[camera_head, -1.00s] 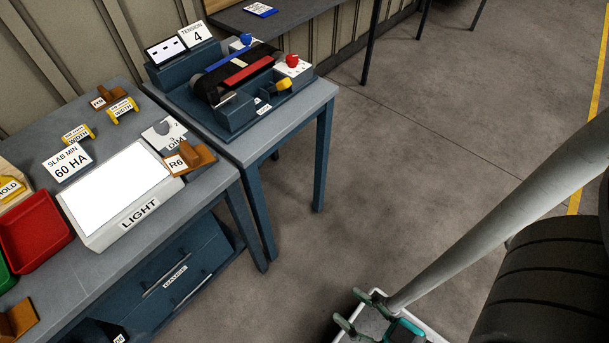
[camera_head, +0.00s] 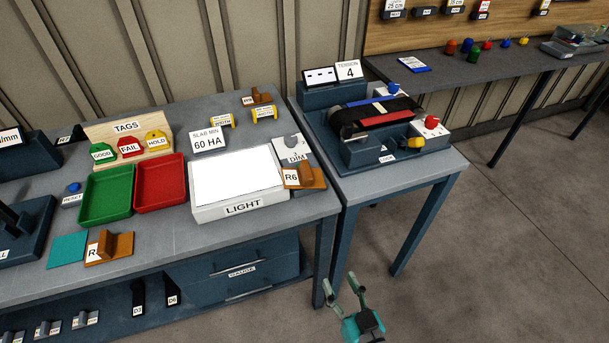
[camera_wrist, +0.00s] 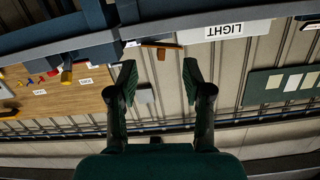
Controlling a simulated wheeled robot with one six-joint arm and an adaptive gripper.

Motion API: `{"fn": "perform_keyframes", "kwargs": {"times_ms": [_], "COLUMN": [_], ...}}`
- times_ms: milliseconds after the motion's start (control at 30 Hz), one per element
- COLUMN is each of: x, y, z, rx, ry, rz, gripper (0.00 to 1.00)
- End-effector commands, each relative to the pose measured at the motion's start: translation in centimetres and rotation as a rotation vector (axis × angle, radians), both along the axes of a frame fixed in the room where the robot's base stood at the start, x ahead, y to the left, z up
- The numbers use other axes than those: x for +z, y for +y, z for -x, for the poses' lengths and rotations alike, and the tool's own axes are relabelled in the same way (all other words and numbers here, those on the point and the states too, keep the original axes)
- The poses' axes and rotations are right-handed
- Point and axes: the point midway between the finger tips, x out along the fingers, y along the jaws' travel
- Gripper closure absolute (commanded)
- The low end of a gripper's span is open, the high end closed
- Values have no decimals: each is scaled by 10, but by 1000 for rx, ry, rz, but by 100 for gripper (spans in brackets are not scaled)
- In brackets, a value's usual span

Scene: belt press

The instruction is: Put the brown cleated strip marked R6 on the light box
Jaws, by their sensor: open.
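My gripper (camera_head: 345,292) is low in front of the bench, below and apart from the strip. In the wrist view my gripper (camera_wrist: 158,75) has its two fingers spread with nothing between them. The light box edge (camera_wrist: 232,30) shows upside down at the top there, with a brown piece left of it, partly cut off.
A red tray (camera_head: 160,184) and a green tray (camera_head: 107,195) stand left of the light box. Another brown strip (camera_head: 110,248) lies at the front left, and one marked R9 (camera_head: 257,97) at the back. A belt press (camera_head: 375,125) stands on the right table. Floor is clear at right.

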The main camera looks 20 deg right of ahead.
Motion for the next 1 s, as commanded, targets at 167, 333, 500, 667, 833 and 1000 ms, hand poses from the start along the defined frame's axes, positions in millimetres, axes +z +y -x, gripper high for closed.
{"fn": "perform_keyframes", "kwargs": {"times_ms": [167, 333, 500, 667, 833, 1000], "x": [21, 47, 70, 82, 84, 84], "y": [-1, -2, -4, -5, -7, -10], "z": [-65, -120, -159, -176, -192, -216], "rx": [-27, -61, -88, -102, -105, -105], "ry": [-49, -89, -118, -131, -133, -133], "rz": [-36, -73, -106, -122, -126, -125], "gripper": [50, 50, 50, 50, 50, 50]}}
